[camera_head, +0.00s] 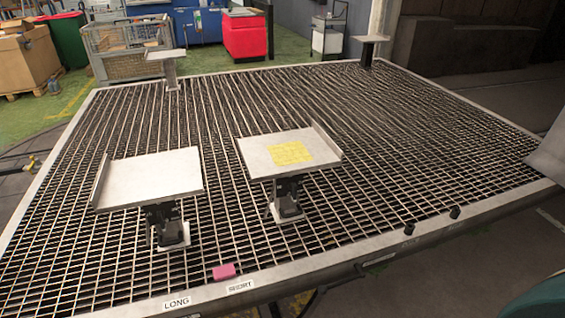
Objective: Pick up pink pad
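The pink pad (224,271) is a small block lying near the front edge of the grated table (340,262), just above the "SHORT" label (240,287). It looks unobstructed from above. Neither gripper can be made out in the head view. A grey part at the right edge and a dark green part at the lower right corner are cut off by the frame, and I cannot tell what they are.
Two tilted metal plates on stands, a left one (150,179) and a right one (257,160) with a yellow square (290,153), rise behind the pad. Two smaller stands (170,68) (369,50) are at the back. The grating's right side is mostly clear, with two small black knobs (455,212) near its front edge.

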